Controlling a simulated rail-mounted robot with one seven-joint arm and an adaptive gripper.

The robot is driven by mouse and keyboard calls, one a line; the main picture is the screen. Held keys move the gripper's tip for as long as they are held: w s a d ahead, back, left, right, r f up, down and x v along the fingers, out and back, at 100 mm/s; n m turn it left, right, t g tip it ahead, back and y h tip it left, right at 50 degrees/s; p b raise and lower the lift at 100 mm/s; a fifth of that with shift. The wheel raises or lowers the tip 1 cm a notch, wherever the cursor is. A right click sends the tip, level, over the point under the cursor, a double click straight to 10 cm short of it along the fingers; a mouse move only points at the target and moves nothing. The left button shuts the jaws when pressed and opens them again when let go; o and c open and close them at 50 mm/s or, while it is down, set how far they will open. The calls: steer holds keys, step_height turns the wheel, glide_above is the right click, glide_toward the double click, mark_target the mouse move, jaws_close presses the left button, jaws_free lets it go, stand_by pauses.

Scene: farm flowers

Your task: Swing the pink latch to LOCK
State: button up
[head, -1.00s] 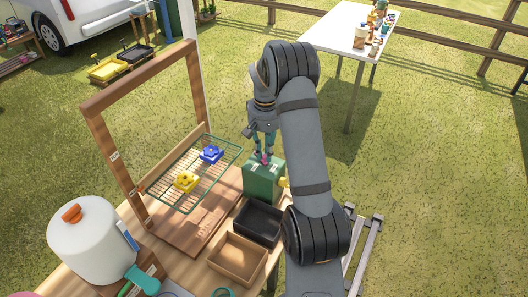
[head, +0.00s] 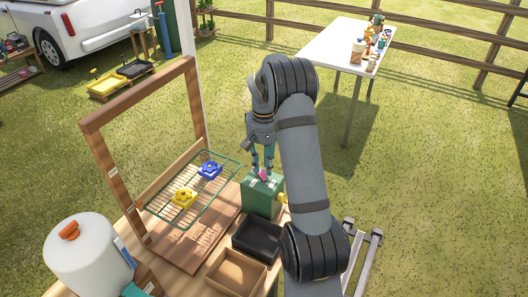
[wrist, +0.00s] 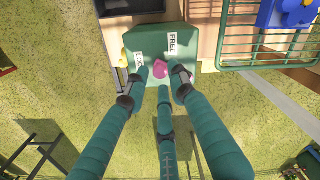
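The pink latch (wrist: 160,68) sits on top of a green box (wrist: 168,52) and also shows in the head view (head: 263,175). In the wrist view, a white FREE label (wrist: 172,41) lies above and right of the latch, and a LOCK label (wrist: 138,58) lies to its left. My gripper (wrist: 162,77) is over the box top with its green fingers spread apart. The latch shows between the fingertips, nearest the left one; I cannot tell if they touch. In the head view, my gripper (head: 262,167) points down at the box.
A green wire rack (head: 187,212) with a yellow piece (head: 184,197) and a blue piece (head: 210,170) is left of the box. A black tray (head: 258,239) and a brown tray (head: 235,273) stand in front. A wooden frame (head: 100,165) rises at the left.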

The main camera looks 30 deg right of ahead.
mark_target(264, 171)
step_height(264, 171, up, 11)
stand_by(0.3)
steer(key=shift+f, duration=0.2)
step_height(264, 171, down, 12)
stand_by(0.6)
steer(key=shift+r, duration=0.15)
